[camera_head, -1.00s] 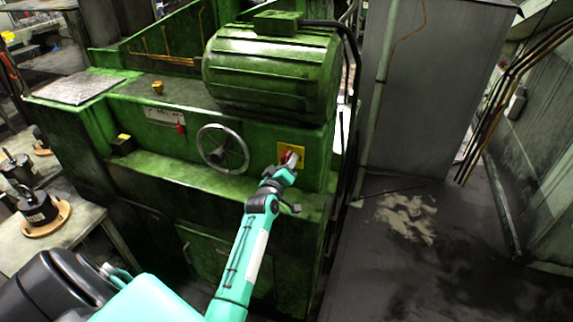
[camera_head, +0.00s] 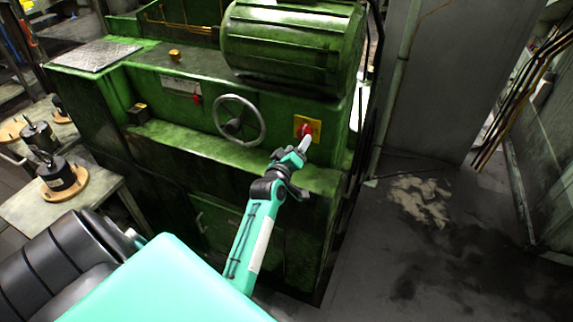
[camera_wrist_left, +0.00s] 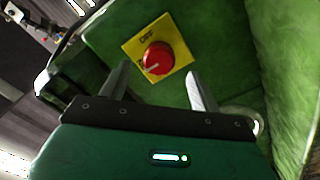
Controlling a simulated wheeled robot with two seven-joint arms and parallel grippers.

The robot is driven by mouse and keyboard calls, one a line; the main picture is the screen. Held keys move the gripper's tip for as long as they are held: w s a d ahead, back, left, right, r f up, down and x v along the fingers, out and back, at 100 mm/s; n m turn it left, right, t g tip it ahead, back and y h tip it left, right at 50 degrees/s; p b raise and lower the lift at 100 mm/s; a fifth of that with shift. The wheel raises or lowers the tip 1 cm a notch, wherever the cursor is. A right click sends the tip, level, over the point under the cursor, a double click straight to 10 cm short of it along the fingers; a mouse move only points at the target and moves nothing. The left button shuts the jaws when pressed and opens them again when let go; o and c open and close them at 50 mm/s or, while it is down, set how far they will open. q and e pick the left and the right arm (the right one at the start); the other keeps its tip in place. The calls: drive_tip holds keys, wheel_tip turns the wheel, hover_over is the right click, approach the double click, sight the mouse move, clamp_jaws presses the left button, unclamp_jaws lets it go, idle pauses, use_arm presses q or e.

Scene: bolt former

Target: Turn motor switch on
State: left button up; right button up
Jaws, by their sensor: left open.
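The motor switch is a red round knob (camera_head: 305,131) on a yellow plate (camera_head: 314,125), set in the front of the green machine below its big motor. In the left wrist view the red knob (camera_wrist_left: 157,58) shows a white mark pointing to the lower left, and the yellow plate (camera_wrist_left: 140,46) reads "OFF" at its upper side; the lettering by the mark is partly hidden by the knob. My left gripper (camera_head: 305,143) is in front of and just below the knob. In the left wrist view my left gripper (camera_wrist_left: 158,80) is open, its fingers apart and holding nothing. My right gripper is not in view.
A grey handwheel (camera_head: 239,120) sticks out left of the switch. A green ledge (camera_head: 200,146) runs along the machine below it. A grey cabinet (camera_head: 440,70) stands to the right, with open floor (camera_head: 450,240) before it. A table (camera_head: 75,208) with black parts is at left.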

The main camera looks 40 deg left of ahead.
use_arm(q)
drive_tip(key=b+v, duration=0.1)
drive_tip(key=v, duration=0.8)
